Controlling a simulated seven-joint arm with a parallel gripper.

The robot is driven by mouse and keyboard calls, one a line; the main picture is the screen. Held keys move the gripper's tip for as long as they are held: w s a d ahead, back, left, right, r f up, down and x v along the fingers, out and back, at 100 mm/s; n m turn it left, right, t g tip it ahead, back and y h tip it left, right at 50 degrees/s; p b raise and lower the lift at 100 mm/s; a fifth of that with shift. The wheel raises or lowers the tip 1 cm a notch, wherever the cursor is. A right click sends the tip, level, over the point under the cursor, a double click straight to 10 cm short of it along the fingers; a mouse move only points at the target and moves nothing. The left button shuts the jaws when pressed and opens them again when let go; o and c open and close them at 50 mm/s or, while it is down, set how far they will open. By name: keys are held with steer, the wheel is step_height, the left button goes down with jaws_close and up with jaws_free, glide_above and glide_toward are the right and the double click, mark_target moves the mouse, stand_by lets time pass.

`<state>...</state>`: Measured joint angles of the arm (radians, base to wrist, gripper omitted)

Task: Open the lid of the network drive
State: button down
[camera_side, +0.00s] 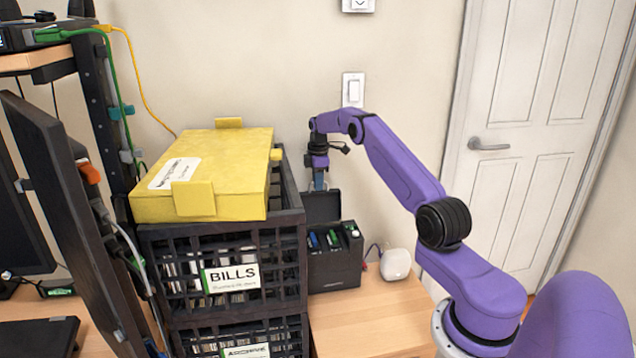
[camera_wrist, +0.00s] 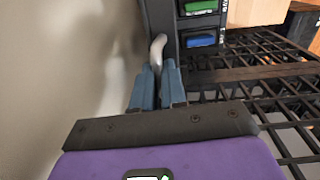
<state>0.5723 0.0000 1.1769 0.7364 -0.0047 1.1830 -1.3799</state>
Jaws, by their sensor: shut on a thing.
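The network drive (camera_side: 335,262) is a black box on the wooden table, to the right of the crates. Its dark lid (camera_side: 322,207) stands raised, about upright, at the back of the box. Green and blue drive fronts show inside the open top, and also in the wrist view, a green one (camera_wrist: 200,6) and a blue one (camera_wrist: 201,41). My gripper (camera_side: 319,187) is above the lid's upper edge, pointing down. In the wrist view its blue fingers (camera_wrist: 158,78) are closed around a pale curved handle (camera_wrist: 157,50) on the lid. Part of the grip is hidden by the fingers.
Black stacked crates (camera_side: 225,235) stand close to the left of the drive, with a yellow folder box (camera_side: 225,165) on top. A small white device (camera_side: 395,264) sits right of the drive. The wall is close behind. The table front is clear.

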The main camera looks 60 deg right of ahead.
steer(key=c, duration=1.5)
jaws_free()
steer(key=shift+s+a+f, duration=0.1)
steer(key=shift+a+f, duration=0.1)
steer(key=shift+f, duration=0.25)
steer(key=shift+o, duration=0.2)
steer(key=shift+r, duration=0.1)
step_height(320, 180, up, 12)
steer(key=shift+s+r, duration=0.15)
steer(key=shift+r, duration=0.05)
